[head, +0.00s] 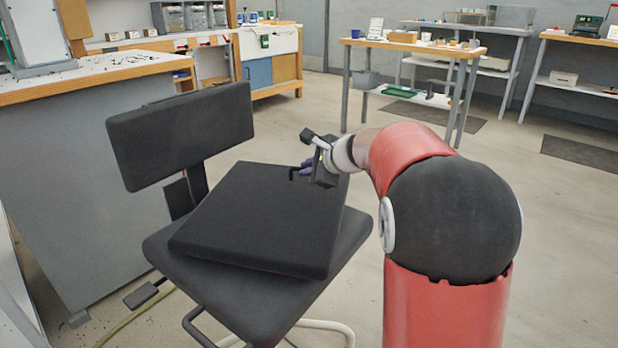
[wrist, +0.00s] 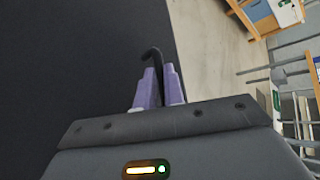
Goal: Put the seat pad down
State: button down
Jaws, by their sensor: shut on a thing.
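The seat pad (head: 262,219) is a flat, dark, square cushion. It lies over the seat of a black chair (head: 180,255), turned askew to that seat. From these views I cannot tell whether it rests fully on the seat. In the head view my gripper (head: 298,172) is at the pad's far right edge. In the wrist view my gripper's purple fingers (wrist: 158,85) are shut on a thin black hooked strap or handle (wrist: 153,56) beside the pad's dark surface (wrist: 80,60). How the strap joins the pad is partly hidden by the fingers.
The chair's backrest (head: 182,134) stands behind the pad on the left. A grey bench (head: 75,160) is close behind the chair. A wooden-topped table (head: 415,45) with small items stands further back. The floor (head: 570,240) to the right is open.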

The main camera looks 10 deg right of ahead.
notch_tip(320, 180, down, 3)
jog(key=shift+d+r, duration=0.1)
jog(key=shift+r, duration=0.1)
jog(key=c, duration=1.5)
grip_release()
jog(key=shift+s+r, duration=0.15)
